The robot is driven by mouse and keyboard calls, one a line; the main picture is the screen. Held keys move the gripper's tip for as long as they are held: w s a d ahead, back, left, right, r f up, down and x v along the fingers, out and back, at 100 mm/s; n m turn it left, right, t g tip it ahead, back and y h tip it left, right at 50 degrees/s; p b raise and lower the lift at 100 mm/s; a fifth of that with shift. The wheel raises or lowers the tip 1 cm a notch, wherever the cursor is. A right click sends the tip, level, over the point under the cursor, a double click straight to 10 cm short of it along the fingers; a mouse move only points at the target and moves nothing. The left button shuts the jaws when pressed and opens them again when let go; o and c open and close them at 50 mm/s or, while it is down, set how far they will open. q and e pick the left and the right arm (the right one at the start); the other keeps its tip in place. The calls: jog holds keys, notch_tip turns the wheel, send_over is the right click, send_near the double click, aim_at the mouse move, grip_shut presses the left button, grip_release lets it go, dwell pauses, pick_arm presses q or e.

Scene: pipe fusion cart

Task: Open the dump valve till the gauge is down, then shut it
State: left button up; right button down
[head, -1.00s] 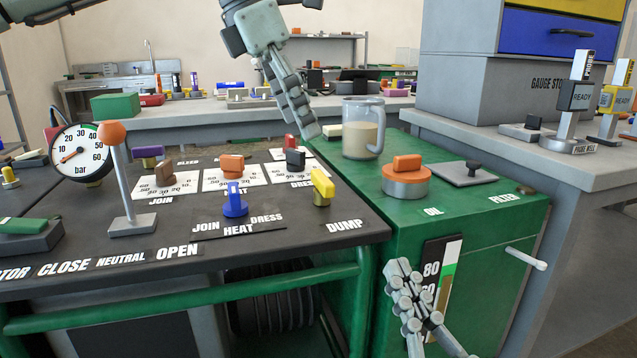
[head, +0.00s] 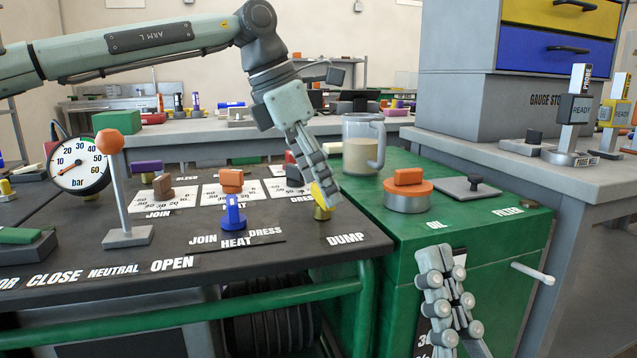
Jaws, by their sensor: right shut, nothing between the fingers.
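The yellow dump valve handle (head: 320,199) stands on a brass stem behind the DUMP label on the dark panel. My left gripper (head: 322,190) reaches down from above with its fingertips at the handle, partly covering it. Whether they grip it or only touch it I cannot tell. The round bar gauge (head: 80,165) stands at the far left of the panel. Its red needle points to the lower left, near the low end of the scale; the exact reading is too small to tell. My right gripper (head: 444,262) is shut and empty in front of the green cabinet.
A lever with an orange ball (head: 110,143) stands near the gauge. A blue HEAT knob (head: 233,214) is left of the dump valve. Behind it are a clear jug (head: 362,146) and an orange-topped oil cap (head: 408,188) on the green cabinet (head: 400,240).

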pick_arm(q)
jog(key=c, duration=1.1)
jog(key=shift+c, duration=0.2)
